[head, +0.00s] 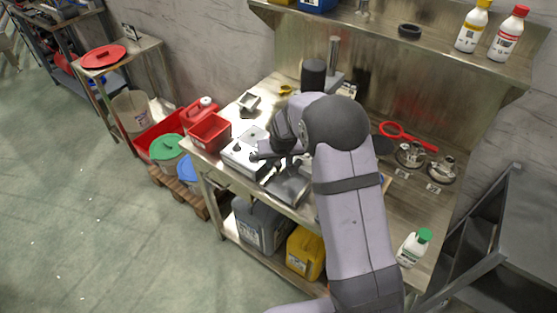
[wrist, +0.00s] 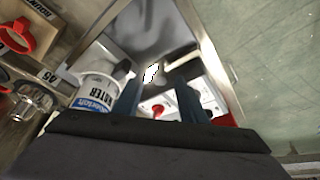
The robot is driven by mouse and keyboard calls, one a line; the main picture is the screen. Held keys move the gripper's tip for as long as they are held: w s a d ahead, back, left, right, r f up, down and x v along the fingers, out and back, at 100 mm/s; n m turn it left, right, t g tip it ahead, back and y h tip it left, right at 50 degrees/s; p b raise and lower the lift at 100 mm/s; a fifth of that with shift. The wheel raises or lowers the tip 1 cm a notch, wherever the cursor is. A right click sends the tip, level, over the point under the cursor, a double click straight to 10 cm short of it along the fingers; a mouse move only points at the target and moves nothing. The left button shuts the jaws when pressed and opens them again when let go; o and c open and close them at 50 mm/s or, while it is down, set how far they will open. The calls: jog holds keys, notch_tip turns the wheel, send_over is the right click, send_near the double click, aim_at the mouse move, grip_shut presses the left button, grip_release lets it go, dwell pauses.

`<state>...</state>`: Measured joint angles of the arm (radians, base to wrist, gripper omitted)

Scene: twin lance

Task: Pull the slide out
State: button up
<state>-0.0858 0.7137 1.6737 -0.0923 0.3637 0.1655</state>
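A metal box-shaped unit (head: 243,153) with small fittings on top sits near the front left of the steel bench. A flat grey tray-like part (head: 288,187) lies beside it, towards the right; I cannot tell for sure whether this is the slide. My gripper (head: 264,157) is low over the unit, its dark fingers partly hidden by my arm. In the wrist view my gripper (wrist: 158,84) has its two dark blue fingers apart, with a gap between them.
A red bin (head: 209,132) stands left of the unit. A red-handled tool (head: 408,136) and metal fittings (head: 410,155) lie to the right. A green-capped bottle (head: 414,247) is at the right front. In the wrist view a white labelled container (wrist: 94,92) is left of the fingers.

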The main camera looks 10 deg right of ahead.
jog(key=shift+f, duration=0.15)
grip_shut()
jog(key=s+a+b, duration=0.6)
jog(key=s+a, duration=0.2)
jog(key=shift+s+a, duration=0.15)
jog(key=shift+a, duration=0.05)
dwell(0.5)
jog(key=shift+c, duration=0.8)
grip_release()
jog(key=shift+o, duration=0.8)
jog(key=shift+s+a, duration=0.15)
